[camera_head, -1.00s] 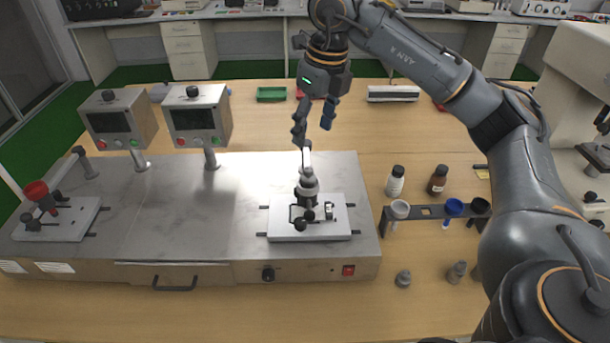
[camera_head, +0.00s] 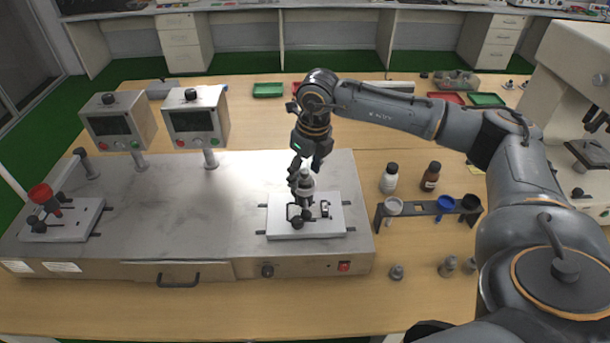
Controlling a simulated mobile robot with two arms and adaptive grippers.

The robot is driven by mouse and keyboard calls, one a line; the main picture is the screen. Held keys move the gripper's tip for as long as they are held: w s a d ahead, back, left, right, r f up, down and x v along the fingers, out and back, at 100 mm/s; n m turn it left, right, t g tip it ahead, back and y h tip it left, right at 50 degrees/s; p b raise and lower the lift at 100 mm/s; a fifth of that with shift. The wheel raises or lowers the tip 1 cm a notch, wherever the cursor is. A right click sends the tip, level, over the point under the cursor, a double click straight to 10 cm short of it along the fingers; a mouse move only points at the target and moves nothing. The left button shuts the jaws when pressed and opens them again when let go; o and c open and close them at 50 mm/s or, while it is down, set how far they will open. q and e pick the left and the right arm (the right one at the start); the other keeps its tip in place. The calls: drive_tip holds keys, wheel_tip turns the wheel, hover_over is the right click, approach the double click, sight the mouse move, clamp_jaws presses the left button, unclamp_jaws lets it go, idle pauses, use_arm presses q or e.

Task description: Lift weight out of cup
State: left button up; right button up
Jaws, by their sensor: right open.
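A grey metal weight (camera_head: 305,185) with a knob on top stands upright on the white plate (camera_head: 290,230) of the right test station. The cup under it cannot be told apart clearly at this size. My right gripper (camera_head: 305,170) is open, pointing down, with its dark fingers at the top of the weight, one finger at its left side. Whether the fingers touch the weight cannot be told. My left gripper is not in view.
A second station with a red-topped part (camera_head: 40,193) stands left, two display boxes (camera_head: 196,121) behind. Right of the bench are a cup rack (camera_head: 420,209), a white bottle (camera_head: 389,178), a brown bottle (camera_head: 430,177) and loose small weights (camera_head: 397,272). The bench's middle is clear.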

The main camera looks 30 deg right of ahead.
drive_tip(key=shift+f, duration=0.15)
clamp_jaws()
idle(0.4)
